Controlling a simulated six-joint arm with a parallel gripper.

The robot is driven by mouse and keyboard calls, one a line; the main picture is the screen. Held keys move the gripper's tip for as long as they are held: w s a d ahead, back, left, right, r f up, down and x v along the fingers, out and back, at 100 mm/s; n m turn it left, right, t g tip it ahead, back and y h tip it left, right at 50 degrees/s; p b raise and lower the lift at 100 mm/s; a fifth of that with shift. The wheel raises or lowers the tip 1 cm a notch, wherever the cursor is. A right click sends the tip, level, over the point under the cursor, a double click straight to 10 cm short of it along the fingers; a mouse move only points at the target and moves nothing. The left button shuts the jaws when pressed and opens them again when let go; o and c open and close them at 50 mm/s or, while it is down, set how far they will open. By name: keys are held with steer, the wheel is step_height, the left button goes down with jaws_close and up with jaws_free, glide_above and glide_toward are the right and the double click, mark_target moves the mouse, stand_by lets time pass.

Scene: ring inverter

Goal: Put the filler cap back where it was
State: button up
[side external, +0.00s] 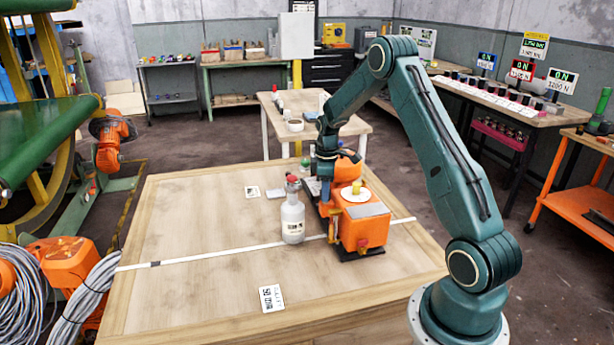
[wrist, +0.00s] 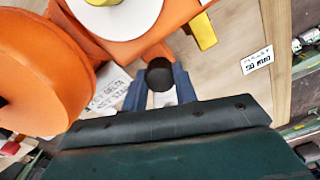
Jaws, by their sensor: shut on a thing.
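The filler cap, a small black round piece (wrist: 159,72), is between the two blue fingers of my gripper (wrist: 159,88) in the wrist view. My gripper is shut on it. In the side view my gripper (side external: 325,193) points down just left of the orange machine (side external: 362,230), and the cap cannot be made out there. The machine's orange body also fills the top left of the wrist view (wrist: 40,75), close to the cap. I cannot tell whether the cap touches the machine. The filler opening is not clearly visible.
A white bottle with a red top (side external: 292,215) stands upright left of the machine, close to my gripper. The machine carries a white disc (side external: 366,196) and a yellow knob (side external: 355,186). Printed cards (side external: 271,298) lie on the wooden table (side external: 190,215), whose left side is mostly clear.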

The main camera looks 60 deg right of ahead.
steer(key=o, duration=1)
steer(key=shift+r, duration=0.15)
step_height(320, 180, up, 13)
stand_by(0.6)
